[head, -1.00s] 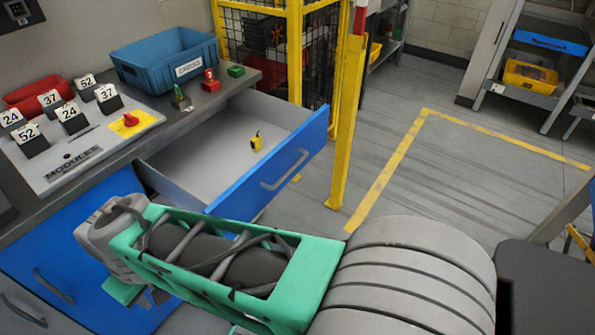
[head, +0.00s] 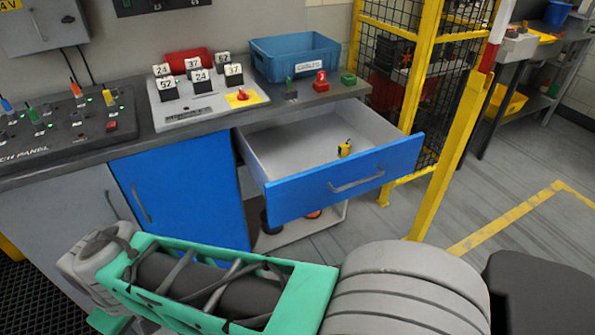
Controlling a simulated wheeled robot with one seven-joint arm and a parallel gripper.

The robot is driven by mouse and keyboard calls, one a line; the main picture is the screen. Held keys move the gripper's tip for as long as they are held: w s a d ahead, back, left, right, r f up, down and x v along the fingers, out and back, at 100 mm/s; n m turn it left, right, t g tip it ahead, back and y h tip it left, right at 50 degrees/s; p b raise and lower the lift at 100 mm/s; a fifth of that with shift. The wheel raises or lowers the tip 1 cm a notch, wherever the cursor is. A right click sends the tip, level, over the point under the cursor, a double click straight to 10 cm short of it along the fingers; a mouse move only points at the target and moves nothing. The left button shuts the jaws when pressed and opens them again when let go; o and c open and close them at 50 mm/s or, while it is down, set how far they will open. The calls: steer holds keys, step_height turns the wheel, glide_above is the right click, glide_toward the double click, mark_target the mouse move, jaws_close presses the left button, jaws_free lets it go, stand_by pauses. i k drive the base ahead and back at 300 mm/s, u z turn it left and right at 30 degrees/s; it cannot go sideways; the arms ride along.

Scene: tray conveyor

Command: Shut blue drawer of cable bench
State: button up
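The blue drawer (head: 300,198) of the cable bench (head: 205,118) stands pulled out, its blue front with a grey bar handle (head: 357,182) facing me. A small yellow and black item (head: 345,149) lies inside the grey drawer box. My arm, with its green casing, crosses the lower part of the head view, in front of the bench and below the drawer. It shows no contact with the drawer. The fingers of my gripper cannot be made out, so whether it is open or shut does not show.
A blue crate (head: 296,70) and a board with numbered cards (head: 209,100) stand on the bench top. A blue cupboard door (head: 182,190) is left of the drawer. A yellow post (head: 452,150) and mesh cage stand right. Open floor lies beyond the post.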

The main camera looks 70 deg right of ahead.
mark_target(295, 162)
steer(key=u, duration=0.4)
steer(key=i, duration=0.65)
steer(key=z, duration=3.75)
steer(key=i, duration=0.5)
steer(key=z, duration=0.15)
steer(key=k, duration=0.75)
steer(key=u, duration=0.85)
